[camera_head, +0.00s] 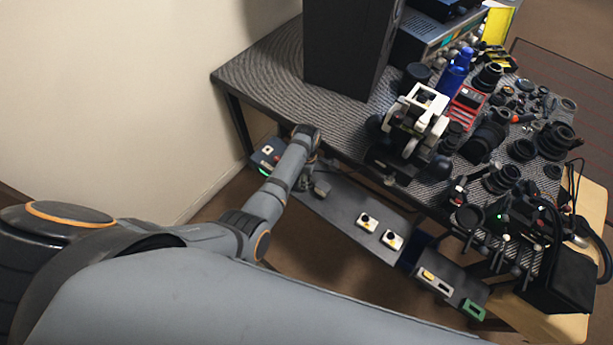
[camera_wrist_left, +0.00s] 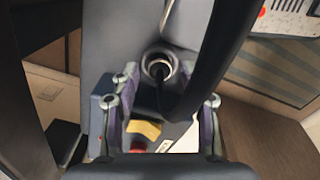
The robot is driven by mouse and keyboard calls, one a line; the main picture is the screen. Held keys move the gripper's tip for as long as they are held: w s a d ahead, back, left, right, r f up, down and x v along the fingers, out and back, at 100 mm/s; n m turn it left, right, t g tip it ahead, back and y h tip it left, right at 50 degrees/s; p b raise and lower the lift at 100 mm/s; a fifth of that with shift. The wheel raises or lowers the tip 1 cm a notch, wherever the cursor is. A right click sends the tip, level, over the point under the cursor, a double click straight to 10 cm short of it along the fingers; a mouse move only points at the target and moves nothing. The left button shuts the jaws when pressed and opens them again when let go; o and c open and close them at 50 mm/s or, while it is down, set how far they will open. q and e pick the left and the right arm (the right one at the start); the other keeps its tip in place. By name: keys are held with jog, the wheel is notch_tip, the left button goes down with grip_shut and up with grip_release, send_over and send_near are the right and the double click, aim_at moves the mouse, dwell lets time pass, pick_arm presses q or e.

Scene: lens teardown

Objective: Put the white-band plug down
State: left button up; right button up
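My left gripper (camera_head: 306,182) hangs low over the left part of the grey shelf under the table. In the left wrist view its two fingers (camera_wrist_left: 160,103) stand wide apart. A dark round piece with a pale ring (camera_wrist_left: 158,66), which may be the white-band plug, shows just beyond the fingertips on the grey surface. It does not appear gripped. A thick black cable or arm part crosses in front of it and hides some of the space between the fingers. I cannot make out the plug in the head view. My right gripper is not in view.
A small box with a green light (camera_head: 267,155) is at the shelf's left end.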

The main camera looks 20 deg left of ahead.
pick_arm(q)
notch_tip(320, 180, up, 13)
jog(key=p, duration=0.1)
jog(key=shift+f+p, duration=0.15)
jog(key=shift+p, duration=0.15)
dwell(0.4)
